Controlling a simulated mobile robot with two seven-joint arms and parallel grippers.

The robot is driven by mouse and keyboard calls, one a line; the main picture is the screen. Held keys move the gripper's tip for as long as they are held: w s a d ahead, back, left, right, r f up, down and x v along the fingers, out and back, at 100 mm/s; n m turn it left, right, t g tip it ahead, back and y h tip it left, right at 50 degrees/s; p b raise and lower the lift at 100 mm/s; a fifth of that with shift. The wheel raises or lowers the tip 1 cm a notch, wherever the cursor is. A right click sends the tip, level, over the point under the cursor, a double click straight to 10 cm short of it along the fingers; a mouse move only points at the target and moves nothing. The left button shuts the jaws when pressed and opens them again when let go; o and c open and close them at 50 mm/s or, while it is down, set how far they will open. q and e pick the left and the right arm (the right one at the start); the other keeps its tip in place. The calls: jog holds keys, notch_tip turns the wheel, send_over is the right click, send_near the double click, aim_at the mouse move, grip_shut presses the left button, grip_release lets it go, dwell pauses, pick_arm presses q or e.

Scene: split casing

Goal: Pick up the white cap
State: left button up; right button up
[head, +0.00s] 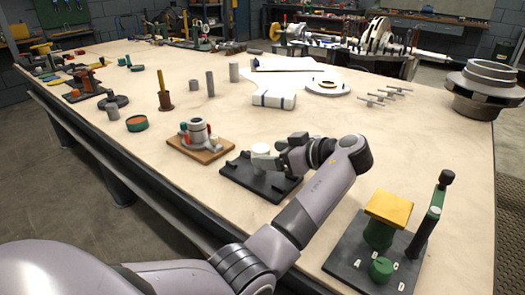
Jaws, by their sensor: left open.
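A small white round piece, which looks like the white cap (261,148), shows above a black base plate (248,180) near the middle of the table. My left gripper (262,158) reaches in from the right of it at a low angle. Its grey fingers are beside the white piece and open. The fingers partly hide the piece, so I cannot tell whether they touch it. The back of the plate is also partly hidden by the gripper. My right gripper is not in view.
A wooden board with a grey and white casing (199,133) stands to the left. A black base with a yellow-topped green post and a lever (378,250) stands at the front right. White blocks (273,99) and a flanged ring (327,88) lie behind. Bare table lies between them.

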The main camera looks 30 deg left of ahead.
aim_at(268, 153)
pick_arm(q)
jog(key=x, duration=0.5)
jog(key=shift+w, duration=0.2)
jog(key=shift+d, duration=0.1)
jog(key=c, duration=1)
